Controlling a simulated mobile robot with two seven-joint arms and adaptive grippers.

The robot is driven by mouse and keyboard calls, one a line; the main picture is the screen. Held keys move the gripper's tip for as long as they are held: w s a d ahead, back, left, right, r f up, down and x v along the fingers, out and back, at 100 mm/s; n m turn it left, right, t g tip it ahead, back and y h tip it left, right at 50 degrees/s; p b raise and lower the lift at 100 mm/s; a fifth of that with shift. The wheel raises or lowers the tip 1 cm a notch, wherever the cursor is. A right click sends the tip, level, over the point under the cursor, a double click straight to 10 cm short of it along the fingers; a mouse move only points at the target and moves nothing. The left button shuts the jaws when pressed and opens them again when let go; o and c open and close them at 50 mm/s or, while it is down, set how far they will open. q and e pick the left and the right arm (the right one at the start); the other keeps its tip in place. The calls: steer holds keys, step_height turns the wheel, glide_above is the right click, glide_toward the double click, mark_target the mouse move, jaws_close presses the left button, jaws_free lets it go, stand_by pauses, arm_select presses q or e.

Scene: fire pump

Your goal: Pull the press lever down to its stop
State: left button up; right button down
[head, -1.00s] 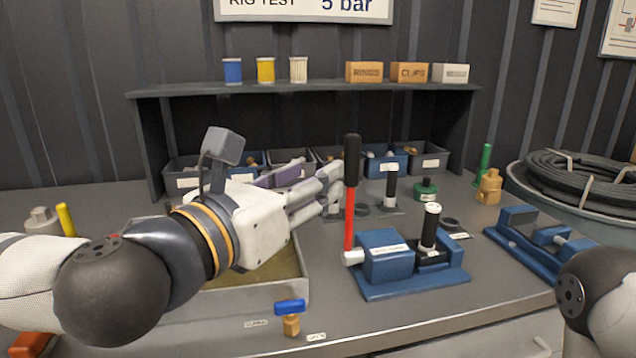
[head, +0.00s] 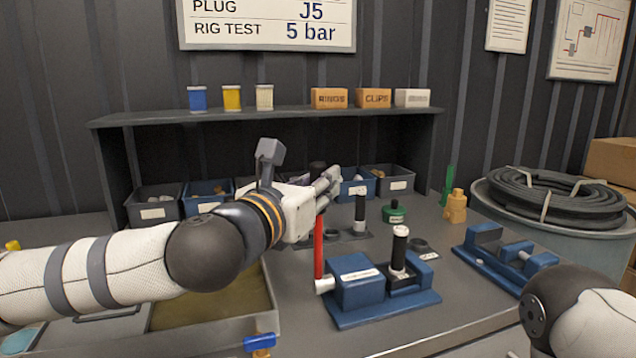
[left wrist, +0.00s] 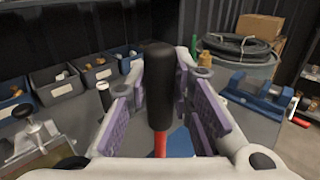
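The press lever (head: 318,246) is a red bar rising almost upright from a white pivot at the left side of the blue press (head: 358,285). Its black handle (left wrist: 159,85) stands between the fingers in the left wrist view. My left gripper (head: 326,183) is at the handle and hides part of it in the head view. My right gripper is out of view.
A grey tray (head: 276,310) lies left of the press, under my left arm. Bins and a shelf (head: 270,115) stand behind.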

arm_select(q)
jaws_close()
steer(key=shift+s, duration=0.1)
